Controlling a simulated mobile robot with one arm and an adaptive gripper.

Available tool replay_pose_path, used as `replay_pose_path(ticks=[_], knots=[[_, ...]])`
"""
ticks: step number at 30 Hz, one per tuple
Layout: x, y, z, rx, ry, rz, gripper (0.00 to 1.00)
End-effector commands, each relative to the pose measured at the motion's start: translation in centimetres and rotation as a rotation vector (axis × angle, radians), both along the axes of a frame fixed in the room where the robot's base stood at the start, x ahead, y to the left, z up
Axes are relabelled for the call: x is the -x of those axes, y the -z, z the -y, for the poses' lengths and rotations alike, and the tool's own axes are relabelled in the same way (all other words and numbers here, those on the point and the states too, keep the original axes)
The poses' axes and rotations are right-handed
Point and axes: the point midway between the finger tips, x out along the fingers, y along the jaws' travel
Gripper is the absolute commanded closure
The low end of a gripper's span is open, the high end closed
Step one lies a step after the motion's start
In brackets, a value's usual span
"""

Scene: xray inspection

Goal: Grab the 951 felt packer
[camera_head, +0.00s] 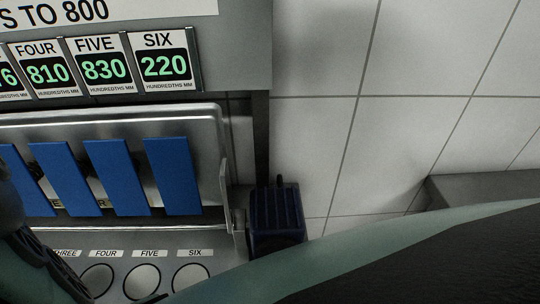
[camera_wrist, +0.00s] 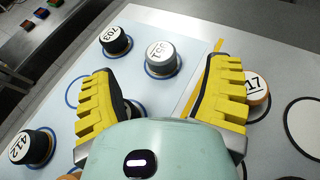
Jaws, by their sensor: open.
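In the wrist view, a grey puck (camera_wrist: 161,65) stands on the pale table in a blue ring. Its white label is turned from me and blurred; it could be 951 upside down, but I cannot be sure. The puck lies beyond my gripper (camera_wrist: 162,67), between the directions of its two yellow fingers. Whether the puck is level with the fingertips is hard to tell. The head view does not show this puck or the fingertips.
A black puck (camera_wrist: 115,42) stands left of the grey one. Another, marked 412 (camera_wrist: 33,147), is at lower left. An orange-sided puck (camera_wrist: 257,90) sits beside my right finger. In the head view, a panel has numbered displays (camera_head: 164,66), blue slats (camera_head: 172,178) and round openings (camera_head: 142,281).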

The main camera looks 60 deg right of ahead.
Motion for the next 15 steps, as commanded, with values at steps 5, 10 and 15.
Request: replay_pose_path(ticks=[5, 10, 15], knots=[[-0.3, 0.6, -1.4, 0.001, -0.008, -0.001, 0.23], [-1.0, 1.4, -3.3, 0.001, -0.007, 0.001, 0.23], [-1.4, 1.9, -4.5, 0.000, -0.006, 0.001, 0.23]])
